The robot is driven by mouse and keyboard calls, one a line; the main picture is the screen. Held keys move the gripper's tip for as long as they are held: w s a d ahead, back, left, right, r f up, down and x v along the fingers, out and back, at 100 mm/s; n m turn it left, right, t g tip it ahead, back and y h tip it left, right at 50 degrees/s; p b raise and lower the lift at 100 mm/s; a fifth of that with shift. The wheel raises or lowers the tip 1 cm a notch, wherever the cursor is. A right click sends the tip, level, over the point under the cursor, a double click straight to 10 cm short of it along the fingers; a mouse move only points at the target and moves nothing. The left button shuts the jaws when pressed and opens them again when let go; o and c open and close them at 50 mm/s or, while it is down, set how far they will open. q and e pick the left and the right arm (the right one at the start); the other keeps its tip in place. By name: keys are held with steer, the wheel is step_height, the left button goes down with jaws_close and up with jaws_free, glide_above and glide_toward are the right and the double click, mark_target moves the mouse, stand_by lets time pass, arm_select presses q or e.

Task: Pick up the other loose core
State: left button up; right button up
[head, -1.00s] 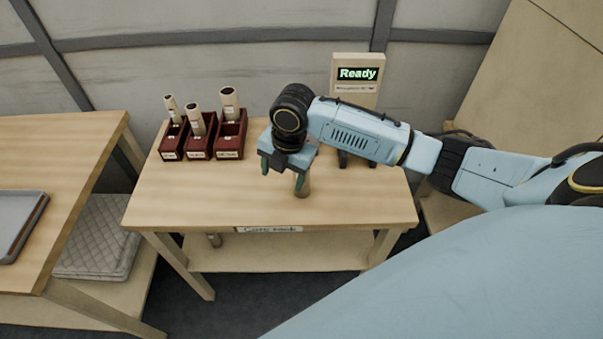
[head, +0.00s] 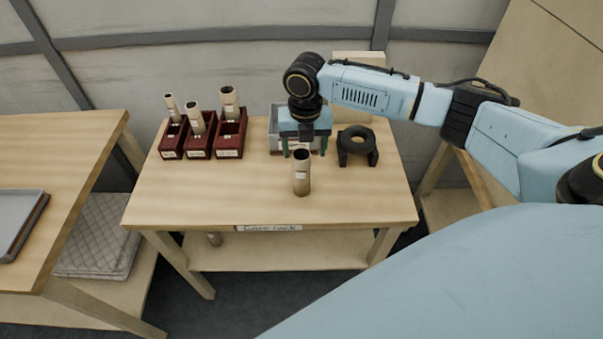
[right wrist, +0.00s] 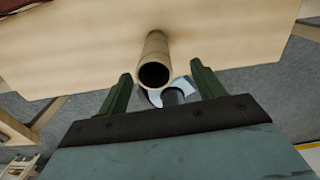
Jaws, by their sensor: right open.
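A loose core (head: 302,180), a pale brown hollow tube, stands upright on the rack table (head: 220,195), near its middle. My right gripper (head: 304,151) is open and empty, behind and above this core in the head view. The right wrist view shows the core (right wrist: 155,55) with its open end towards the camera, between the lines of the two spread green fingers; I see no contact. Another tube-like piece (head: 214,240) shows on the lower shelf, mostly hidden by the tabletop. My left gripper is not in view.
Three dark red boxes (head: 229,150), each with an upright core, stand at the table's back left. A grey bin (head: 275,120) is partly hidden behind my right gripper. The table's front is clear.

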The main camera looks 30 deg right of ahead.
mark_target(302, 163)
steer(key=f, duration=0.4)
steer(key=shift+w+a+f, duration=0.1)
steer(key=shift+a+f, duration=0.15)
steer(key=shift+a, duration=0.1)
steer(key=shift+f, duration=0.4)
steer(key=c, duration=1.1)
